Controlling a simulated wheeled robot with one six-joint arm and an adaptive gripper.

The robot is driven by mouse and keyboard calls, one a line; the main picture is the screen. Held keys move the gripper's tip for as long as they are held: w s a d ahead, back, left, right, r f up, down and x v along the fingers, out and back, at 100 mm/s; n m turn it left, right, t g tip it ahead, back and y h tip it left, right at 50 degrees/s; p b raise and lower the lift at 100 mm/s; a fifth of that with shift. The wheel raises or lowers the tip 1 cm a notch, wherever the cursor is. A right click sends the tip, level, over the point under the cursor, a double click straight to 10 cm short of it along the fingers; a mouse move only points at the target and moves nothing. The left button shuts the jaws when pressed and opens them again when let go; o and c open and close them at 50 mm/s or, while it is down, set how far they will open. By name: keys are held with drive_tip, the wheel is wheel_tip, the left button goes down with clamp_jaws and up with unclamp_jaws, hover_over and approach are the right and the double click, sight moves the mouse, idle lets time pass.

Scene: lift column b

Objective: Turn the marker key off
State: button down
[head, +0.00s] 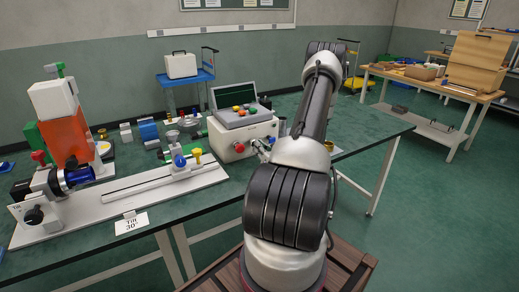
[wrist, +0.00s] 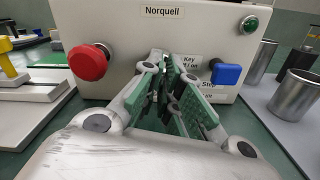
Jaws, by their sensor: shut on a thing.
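A cream control box labelled "Norquell" (wrist: 215,25) fills the top of the wrist view; it also stands on the bench in the head view (head: 228,146). My gripper (wrist: 168,78) reaches its front face, with its green-padded fingers closed together at the marker key's place. The key itself is mostly hidden between the fingers, so its angle cannot be read. A partly covered label (wrist: 190,64) with the word "Key" sits just right of the fingertips. In the head view my arm hides most of the gripper.
A red mushroom button (wrist: 88,62) is left of the fingers, a blue knob (wrist: 227,74) right, and a green lamp (wrist: 250,24) upper right. Metal cups (wrist: 296,95) stand at the right. A slide rail (head: 150,182) lies left of the box in the head view.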

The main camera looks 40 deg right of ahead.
drive_tip(key=shift+n, duration=1.3)
drive_tip(key=c, duration=1.6)
unclamp_jaws()
drive_tip(key=shift+c, duration=0.2)
drive_tip(key=v, duration=1.2)
